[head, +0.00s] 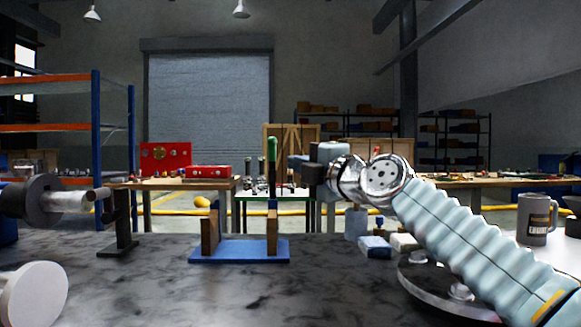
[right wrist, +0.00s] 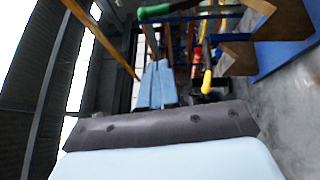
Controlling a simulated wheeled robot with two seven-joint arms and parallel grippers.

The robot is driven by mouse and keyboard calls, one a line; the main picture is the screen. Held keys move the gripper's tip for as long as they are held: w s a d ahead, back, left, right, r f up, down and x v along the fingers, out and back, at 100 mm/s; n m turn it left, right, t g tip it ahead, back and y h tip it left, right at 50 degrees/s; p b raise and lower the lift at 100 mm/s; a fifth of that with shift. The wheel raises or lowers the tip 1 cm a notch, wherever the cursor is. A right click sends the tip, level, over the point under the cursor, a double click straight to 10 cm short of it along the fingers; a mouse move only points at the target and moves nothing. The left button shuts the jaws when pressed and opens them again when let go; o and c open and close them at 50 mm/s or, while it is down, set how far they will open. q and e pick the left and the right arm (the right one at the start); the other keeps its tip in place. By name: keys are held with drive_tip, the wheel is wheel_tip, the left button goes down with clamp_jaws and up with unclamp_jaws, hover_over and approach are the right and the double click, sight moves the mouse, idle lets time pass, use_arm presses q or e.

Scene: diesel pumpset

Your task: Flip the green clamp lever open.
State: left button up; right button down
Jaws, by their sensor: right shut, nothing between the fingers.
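The green clamp lever (head: 272,150) stands upright above the right wooden block (head: 272,232) of a blue-based fixture (head: 240,257). In the right wrist view, the green lever (right wrist: 165,10) crosses the top of the picture, beyond my fingertips. My right gripper (head: 294,164) is just right of the lever in the head view, at about the height of its upper part. Its light-blue fingers (right wrist: 155,84) are together and hold nothing. A gap to the lever shows in the wrist view; I cannot tell the exact distance. My left gripper is not in view.
A dark stand (head: 118,225) and a metal shaft part (head: 65,201) are left of the fixture. A mug (head: 537,218) and a round metal plate (head: 440,285) are at the right. Small blue-and-white blocks (head: 375,246) lie behind my right arm. The front middle of the table is clear.

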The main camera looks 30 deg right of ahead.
drive_tip(key=p, duration=0.4)
approach(272, 168)
drive_tip(key=w+a+r, duration=0.2)
drive_tip(key=a+r, duration=0.2)
drive_tip(key=r, duration=0.1)
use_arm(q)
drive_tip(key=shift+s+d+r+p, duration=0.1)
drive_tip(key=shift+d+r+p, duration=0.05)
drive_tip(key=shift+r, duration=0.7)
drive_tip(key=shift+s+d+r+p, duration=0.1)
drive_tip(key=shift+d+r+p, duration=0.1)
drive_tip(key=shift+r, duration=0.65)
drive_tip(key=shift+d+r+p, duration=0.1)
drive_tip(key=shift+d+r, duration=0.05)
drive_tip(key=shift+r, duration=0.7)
use_arm(e)
drive_tip(key=shift+w+d, duration=0.6)
drive_tip(key=shift+w, duration=0.25)
drive_tip(key=shift+w+d, duration=0.6)
drive_tip(key=shift+w, duration=0.2)
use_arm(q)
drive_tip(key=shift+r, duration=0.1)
